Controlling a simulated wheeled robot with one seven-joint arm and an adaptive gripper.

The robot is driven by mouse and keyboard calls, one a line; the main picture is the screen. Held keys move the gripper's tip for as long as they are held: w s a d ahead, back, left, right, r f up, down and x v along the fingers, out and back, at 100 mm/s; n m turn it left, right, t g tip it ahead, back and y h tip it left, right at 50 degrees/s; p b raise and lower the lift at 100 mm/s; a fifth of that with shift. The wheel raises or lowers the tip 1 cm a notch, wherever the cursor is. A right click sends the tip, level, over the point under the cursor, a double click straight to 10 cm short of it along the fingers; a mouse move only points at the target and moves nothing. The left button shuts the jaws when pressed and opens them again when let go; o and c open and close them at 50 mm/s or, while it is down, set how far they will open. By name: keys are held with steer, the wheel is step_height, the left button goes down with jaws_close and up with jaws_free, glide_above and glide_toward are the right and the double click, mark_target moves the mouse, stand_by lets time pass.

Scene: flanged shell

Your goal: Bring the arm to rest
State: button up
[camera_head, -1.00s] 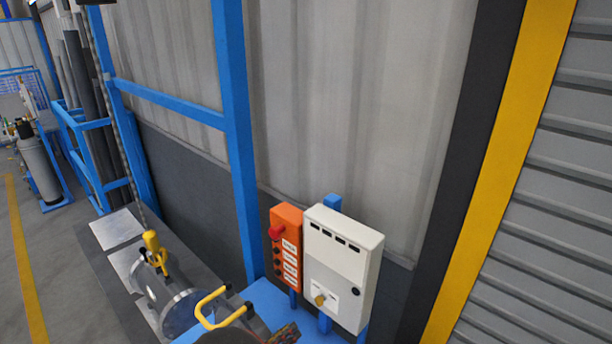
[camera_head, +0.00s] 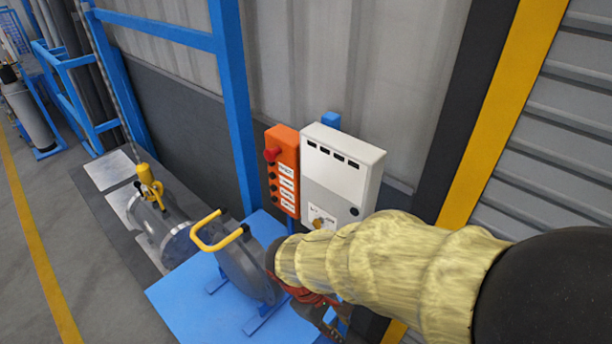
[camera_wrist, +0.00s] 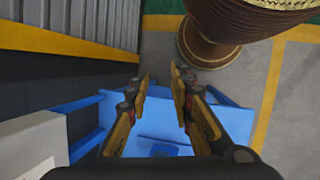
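My arm reaches in from the right in the head view, and its end is low over the right part of the blue table (camera_head: 185,305). My gripper (camera_wrist: 161,80) is open in the wrist view, with a clear gap between its two fingers and nothing in it. In the head view the gripper is small, dark and partly hidden by the arm. A grey round cover (camera_head: 250,268) with a yellow handle (camera_head: 212,232) stands upright on the table, left of the gripper. The grey flanged shell (camera_head: 165,222) lies further left behind it.
A white control box (camera_head: 342,172) and an orange button box (camera_head: 283,170) stand close behind the arm, by a blue post (camera_head: 234,110). A yellow clamp-like tool (camera_head: 149,186) sits on the shell. Open floor (camera_head: 100,270) lies at left.

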steer(key=s+d+r+m+t+y+b, duration=0.4)
steer(key=d+r+m+t+b, duration=0.2)
steer(key=d+m+b, duration=0.4)
steer(key=shift+d+m+y+b, duration=0.3)
steer(key=shift+d+m+b, duration=0.1)
steer(key=shift+d+b, duration=0.45)
steer(key=shift+r, duration=0.1)
